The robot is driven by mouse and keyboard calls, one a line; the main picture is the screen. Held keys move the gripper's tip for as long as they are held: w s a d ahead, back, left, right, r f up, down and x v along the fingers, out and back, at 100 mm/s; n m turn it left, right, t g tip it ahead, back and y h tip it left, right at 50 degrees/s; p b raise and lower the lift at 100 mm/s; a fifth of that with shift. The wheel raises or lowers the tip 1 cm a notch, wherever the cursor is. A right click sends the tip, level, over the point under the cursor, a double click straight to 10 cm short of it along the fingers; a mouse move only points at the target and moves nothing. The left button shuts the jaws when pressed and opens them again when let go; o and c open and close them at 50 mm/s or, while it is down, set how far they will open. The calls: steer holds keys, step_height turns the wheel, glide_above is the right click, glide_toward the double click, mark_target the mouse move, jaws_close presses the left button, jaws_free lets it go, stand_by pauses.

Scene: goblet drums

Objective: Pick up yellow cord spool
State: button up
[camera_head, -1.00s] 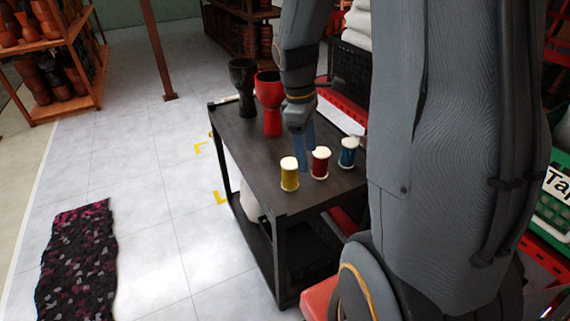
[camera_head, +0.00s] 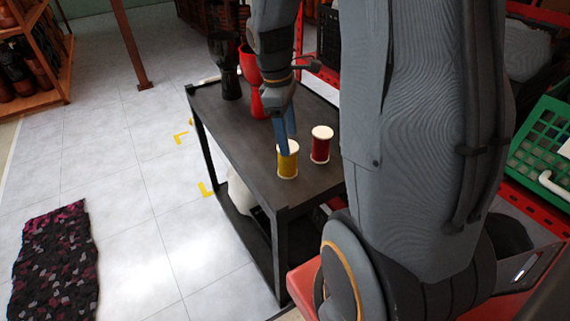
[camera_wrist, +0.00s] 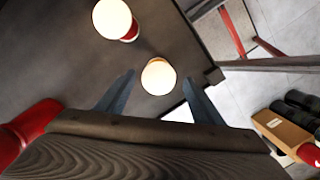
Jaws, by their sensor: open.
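The yellow cord spool (camera_head: 288,166) stands upright on the dark cart top, near its front corner. It has a white top flange, which also shows in the wrist view (camera_wrist: 159,77). My gripper (camera_head: 285,141) is open, its blue fingers pointing down at the spool's top edge in the head view. In the wrist view the spool top lies ahead of and between the two spread fingertips (camera_wrist: 158,78). I cannot tell whether a finger touches it.
A red cord spool (camera_head: 320,145) stands close to the right. A red goblet drum (camera_head: 251,82) and a black one (camera_head: 224,68) stand behind on the cart top (camera_head: 225,125). A green crate (camera_head: 545,140) is at far right.

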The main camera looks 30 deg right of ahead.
mark_target(290, 160)
steer(key=shift+w+f+b, duration=0.25)
steer(key=shift+f+b, duration=0.2)
steer(key=shift+f, duration=0.3)
steer(key=shift+s+d+f+p, duration=0.15)
steer(key=shift+f+p, duration=0.2)
steer(key=shift+f, duration=0.95)
steer(key=shift+s+d+f+p, duration=0.1)
steer(key=shift+f+p, duration=0.3)
steer(key=shift+f, duration=0.85)
steer(key=shift+s+d+f+p, duration=0.15)
steer(key=shift+f+p, duration=0.2)
steer(key=shift+f, duration=0.95)
steer(key=shift+a, duration=0.1)
steer(key=c, duration=1)
